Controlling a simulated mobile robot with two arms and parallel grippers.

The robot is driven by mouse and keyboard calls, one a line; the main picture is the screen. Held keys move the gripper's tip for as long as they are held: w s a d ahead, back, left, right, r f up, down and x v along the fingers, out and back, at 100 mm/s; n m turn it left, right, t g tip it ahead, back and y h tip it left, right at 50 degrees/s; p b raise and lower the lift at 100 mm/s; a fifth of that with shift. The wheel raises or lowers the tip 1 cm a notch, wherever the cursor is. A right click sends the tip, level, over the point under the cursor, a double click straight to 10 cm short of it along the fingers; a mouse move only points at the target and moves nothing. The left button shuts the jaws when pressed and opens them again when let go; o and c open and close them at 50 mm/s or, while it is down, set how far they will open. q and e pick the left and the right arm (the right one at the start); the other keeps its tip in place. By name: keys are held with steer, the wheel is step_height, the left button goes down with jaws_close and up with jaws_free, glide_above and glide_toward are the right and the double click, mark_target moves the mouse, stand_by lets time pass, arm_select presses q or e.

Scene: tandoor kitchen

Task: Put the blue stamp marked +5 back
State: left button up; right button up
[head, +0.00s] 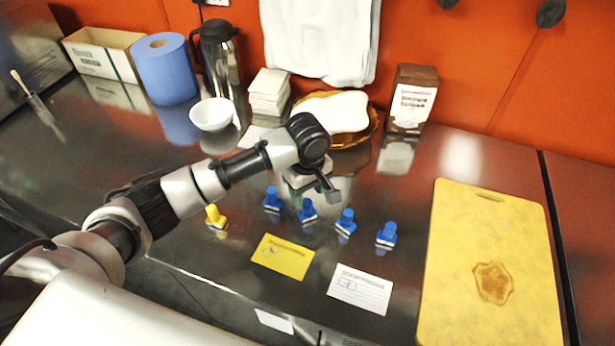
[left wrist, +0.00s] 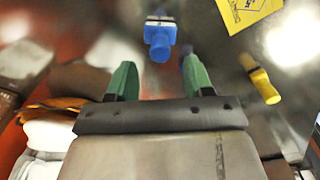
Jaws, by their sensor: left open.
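Several blue stamps stand upright in a loose row on the steel counter: one at the left (head: 272,199), one beside it (head: 307,211), one further right (head: 346,222) and one at the right end (head: 387,235). Their markings are too small to read, so I cannot tell which is +5. My left gripper (head: 322,187) is open and empty, above and just behind the row. In the left wrist view, a blue stamp (left wrist: 160,38) shows beyond the gap between the green fingers (left wrist: 159,78). Another blue stamp (left wrist: 186,58) is partly hidden by one finger. My right gripper is out of view.
A yellow stamp (head: 215,218) stands left of the row. A yellow card (head: 283,257) and a white card (head: 360,289) lie in front. A yellow board (head: 490,230) lies at right. A white bowl (head: 211,114), flask (head: 220,55) and brown package (head: 412,98) stand behind.

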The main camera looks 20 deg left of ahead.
mark_target(308, 201)
arm_select(q)
step_height(308, 201, up, 6)
steer(key=shift+b, duration=0.3)
stand_by(0.3)
